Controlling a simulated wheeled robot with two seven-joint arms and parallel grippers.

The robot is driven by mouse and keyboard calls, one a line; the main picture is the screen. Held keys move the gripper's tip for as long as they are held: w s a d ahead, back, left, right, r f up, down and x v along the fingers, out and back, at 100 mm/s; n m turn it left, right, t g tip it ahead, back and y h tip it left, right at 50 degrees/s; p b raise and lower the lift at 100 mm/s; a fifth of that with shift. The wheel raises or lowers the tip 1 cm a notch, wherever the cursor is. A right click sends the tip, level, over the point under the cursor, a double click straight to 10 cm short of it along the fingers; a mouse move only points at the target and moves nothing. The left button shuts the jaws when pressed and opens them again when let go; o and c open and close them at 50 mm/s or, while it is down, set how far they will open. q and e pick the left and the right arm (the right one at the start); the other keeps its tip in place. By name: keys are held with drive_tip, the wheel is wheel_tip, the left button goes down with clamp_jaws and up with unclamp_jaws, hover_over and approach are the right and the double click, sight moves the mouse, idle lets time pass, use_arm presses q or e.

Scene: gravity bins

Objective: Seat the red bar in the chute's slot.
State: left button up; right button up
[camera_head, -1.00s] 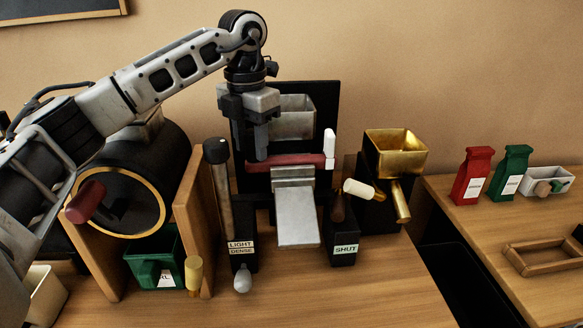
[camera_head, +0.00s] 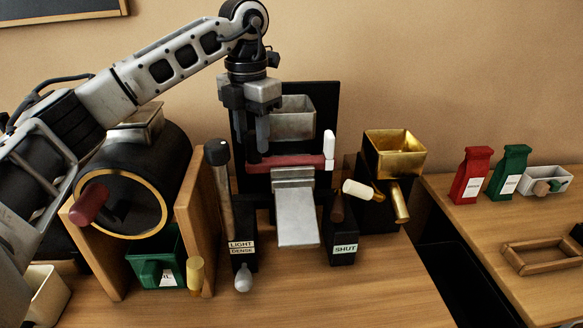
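The red bar (camera_head: 290,161) lies level across the chute (camera_head: 296,208), just above its grey metal top, with its right end by a white upright handle (camera_head: 329,149). It appears to sit in the slot, but the slot itself is hidden, so depth cannot be told. My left gripper (camera_head: 252,148) points down over the bar's left end. Its fingers look spread, with the tips at or just above the bar; contact cannot be told. My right gripper is out of view.
A black drum (camera_head: 130,180) with a brass rim stands left. A LIGHT/DENSE lever post (camera_head: 226,200) and a SHUT post (camera_head: 342,240) flank the chute. A brass hopper (camera_head: 396,150) stands right.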

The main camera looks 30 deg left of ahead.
use_arm(q)
drive_tip(key=shift+s+d+r, duration=0.1)
drive_tip(key=shift+d+r, duration=0.15)
drive_tip(key=shift+r, duration=0.9)
drive_tip(key=shift+d+r, duration=0.2)
drive_tip(key=shift+r, duration=0.9)
drive_tip(key=shift+r, duration=0.15)
drive_tip(key=o, duration=0.5)
drive_tip(key=shift+o, duration=0.2)
wheel_tip(320, 180, up, 16)
idle(0.4)
